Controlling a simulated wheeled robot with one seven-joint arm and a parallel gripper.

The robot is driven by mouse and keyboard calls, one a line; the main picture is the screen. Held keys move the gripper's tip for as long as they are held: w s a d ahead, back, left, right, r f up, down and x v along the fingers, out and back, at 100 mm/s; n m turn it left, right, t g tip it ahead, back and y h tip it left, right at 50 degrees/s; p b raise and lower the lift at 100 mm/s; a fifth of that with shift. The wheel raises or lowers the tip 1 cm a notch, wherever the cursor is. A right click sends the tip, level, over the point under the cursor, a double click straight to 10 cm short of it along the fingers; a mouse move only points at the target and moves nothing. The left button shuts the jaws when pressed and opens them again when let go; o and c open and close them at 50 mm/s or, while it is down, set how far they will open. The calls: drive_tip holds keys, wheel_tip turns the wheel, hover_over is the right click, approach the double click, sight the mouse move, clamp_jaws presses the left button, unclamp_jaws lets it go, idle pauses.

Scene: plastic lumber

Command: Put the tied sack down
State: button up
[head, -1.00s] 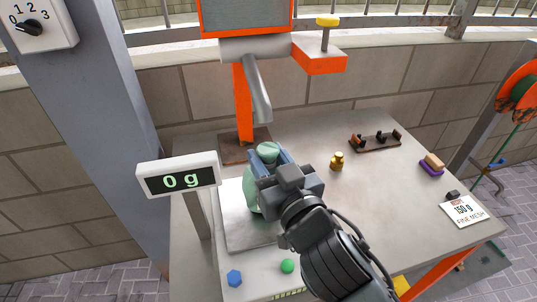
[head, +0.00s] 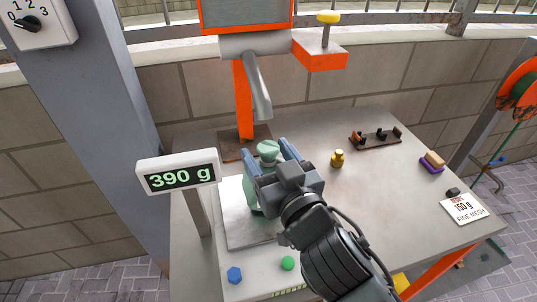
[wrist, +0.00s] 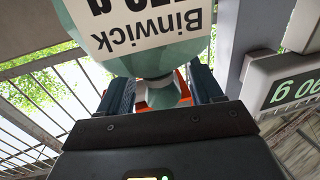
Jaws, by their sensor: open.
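The tied sack (head: 267,150) is pale green with a knotted top, and it stands on the metal scale plate (head: 236,217) in the head view. My gripper (head: 275,153) is around the sack's neck from the near side, with a blue-grey finger on each side and the jaws open. In the wrist view the sack (wrist: 160,60) shows a white label reading "Binwick", upside down, and its neck lies between the two spread fingers (wrist: 160,95). The scale display (head: 178,177) reads 390 g. My gripper hides much of the sack in the head view.
A spout (head: 258,88) hangs behind the sack. A blue hexagonal button (head: 234,275) and a green button (head: 287,263) are at the scale's front. A brass weight (head: 337,159), a dark rack (head: 375,138), a brush (head: 432,162) and a 150 g card (head: 463,207) lie to the right.

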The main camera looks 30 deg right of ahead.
drive_tip(key=s+a+b, duration=0.1)
drive_tip(key=s+b, duration=0.2)
drive_tip(key=s, duration=0.9)
drive_tip(key=shift+a+b, duration=0.35)
drive_tip(key=shift+a, duration=0.05)
drive_tip(key=shift+f, duration=0.15)
drive_tip(key=s+d+f+n+g+y, duration=0.1)
drive_tip(key=s+f, duration=0.3)
drive_tip(key=s, duration=0.6)
drive_tip(key=s+d+f+g+y, duration=0.1)
drive_tip(key=s+f, duration=0.3)
drive_tip(key=s, duration=0.7)
drive_tip(key=shift+s+f+n+g+y, duration=0.2)
drive_tip(key=shift+n+g+y, duration=0.2)
drive_tip(key=shift+g, duration=0.2)
